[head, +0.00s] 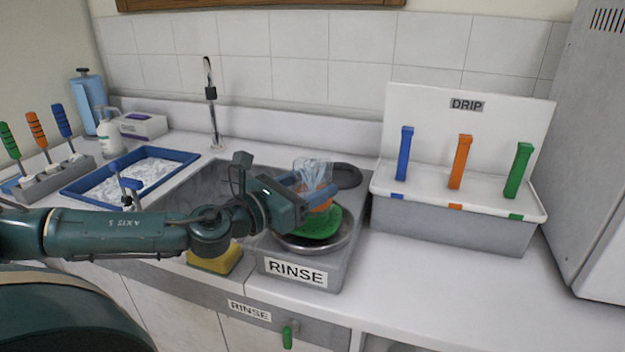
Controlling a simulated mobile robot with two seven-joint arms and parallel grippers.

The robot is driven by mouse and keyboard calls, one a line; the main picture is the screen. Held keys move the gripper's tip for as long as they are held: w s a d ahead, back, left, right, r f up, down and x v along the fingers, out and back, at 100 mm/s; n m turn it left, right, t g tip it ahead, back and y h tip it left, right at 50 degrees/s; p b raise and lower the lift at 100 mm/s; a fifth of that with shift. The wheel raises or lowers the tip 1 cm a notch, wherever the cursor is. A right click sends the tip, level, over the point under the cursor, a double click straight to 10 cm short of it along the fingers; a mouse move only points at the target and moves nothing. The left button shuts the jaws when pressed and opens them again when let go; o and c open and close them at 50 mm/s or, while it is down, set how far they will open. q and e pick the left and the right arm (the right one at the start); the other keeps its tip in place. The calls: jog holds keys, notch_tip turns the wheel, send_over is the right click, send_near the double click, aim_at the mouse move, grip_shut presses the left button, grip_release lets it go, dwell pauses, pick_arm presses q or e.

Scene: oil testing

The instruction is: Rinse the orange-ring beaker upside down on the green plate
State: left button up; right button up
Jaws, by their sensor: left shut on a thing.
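The orange-ring beaker (313,173) is clear, with an orange band near its lower end. My left gripper (318,193) is shut on it, with its fingers around the beaker at the band. The green plate (318,223) lies in a round metal basin (346,234) on the grey station labelled RINSE (297,273). The beaker is directly over the plate in this view. I cannot tell whether its rim touches the plate, and the fingers hide part of it. My right gripper is not in view.
A DRIP rack (458,208) with blue, orange and green pegs stands on the right. A sink (205,190), a blue tray (81,190) and brushes (36,129) are on the left. A yellow sponge (215,262) lies beside the station. The right front counter is clear.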

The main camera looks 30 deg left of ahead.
aim_at(308, 162)
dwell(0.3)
pick_arm(q)
jog(key=shift+r+p, duration=0.45)
notch_tip(308, 162, up, 2)
jog(key=shift+r+p, duration=0.1)
jog(key=shift+p, duration=0.9)
jog(key=shift+r+p, duration=0.9)
jog(key=shift+r, duration=0.05)
jog(key=shift+r+p, duration=0.8)
jog(key=shift+r, duration=0.05)
jog(key=shift+f, duration=0.1)
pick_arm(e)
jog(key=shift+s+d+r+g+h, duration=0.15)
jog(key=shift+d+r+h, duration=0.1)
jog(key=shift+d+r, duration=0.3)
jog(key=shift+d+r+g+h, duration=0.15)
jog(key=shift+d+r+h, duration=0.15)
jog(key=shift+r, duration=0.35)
